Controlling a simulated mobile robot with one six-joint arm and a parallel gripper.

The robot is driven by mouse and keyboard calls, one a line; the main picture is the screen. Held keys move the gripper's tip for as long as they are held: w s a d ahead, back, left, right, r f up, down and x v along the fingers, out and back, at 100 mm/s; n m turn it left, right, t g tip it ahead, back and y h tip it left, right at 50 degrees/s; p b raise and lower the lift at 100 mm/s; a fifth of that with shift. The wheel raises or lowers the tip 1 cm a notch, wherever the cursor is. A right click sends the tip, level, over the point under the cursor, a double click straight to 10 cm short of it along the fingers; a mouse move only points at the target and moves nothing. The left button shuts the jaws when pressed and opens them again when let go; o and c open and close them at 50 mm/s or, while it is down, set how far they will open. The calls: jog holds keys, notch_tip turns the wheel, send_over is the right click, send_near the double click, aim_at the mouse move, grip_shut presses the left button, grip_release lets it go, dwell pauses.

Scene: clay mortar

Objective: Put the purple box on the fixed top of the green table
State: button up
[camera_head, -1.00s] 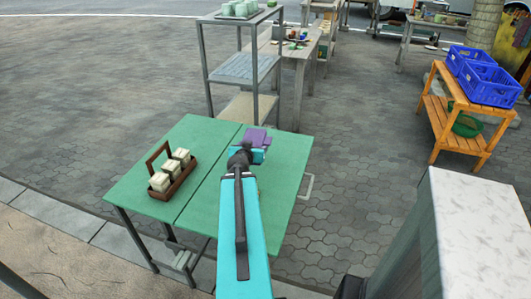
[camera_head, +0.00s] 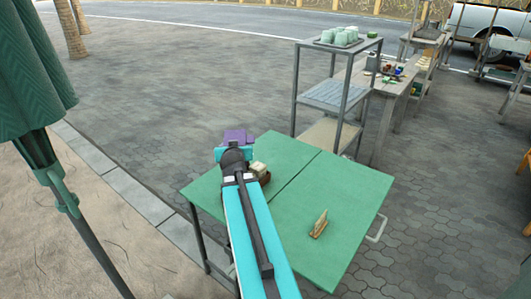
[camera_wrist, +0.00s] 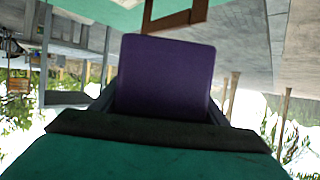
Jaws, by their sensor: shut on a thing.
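My gripper (camera_head: 234,153) is shut on the purple box (camera_head: 237,137) and holds it up, over or just beyond the back left edge of the table; its exact height is unclear. The box also fills the middle of the wrist view (camera_wrist: 165,75). The green table (camera_head: 290,150) has a seam dividing its top into a left and a right part. The right part (camera_head: 345,200) has a grey handle (camera_head: 379,228) on its outer edge. A brown caddy (camera_head: 265,179) with pale jars (camera_head: 258,169) is on the left part, mostly hidden by my arm.
A small tan wedge-shaped object (camera_head: 319,224) lies on the right part. A grey shelf rack (camera_head: 335,95) with pale green cups (camera_head: 340,36) stands behind the table. A closed green umbrella (camera_head: 35,80) is at the left. Much of the right part is bare.

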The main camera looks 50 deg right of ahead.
jog(key=w+a+r+n+t+y, duration=0.1)
jog(key=w+a+r+n+y, duration=0.2)
jog(key=a, duration=1)
jog(key=w+a+r+n+t+y, duration=0.1)
jog(key=w+a+r+n+y, duration=0.2)
jog(key=a, duration=1)
jog(key=w+a+r+n+t+y, duration=0.2)
jog(key=w+a+r, duration=0.5)
jog(key=a, duration=0.6)
jog(key=w+n+y, duration=0.1)
jog(key=w, duration=0.1)
jog(key=shift+w+a+y, duration=0.2)
jog(key=shift+w+y, duration=0.1)
jog(key=shift+w, duration=0.05)
jog(key=shift+s, duration=0.1)
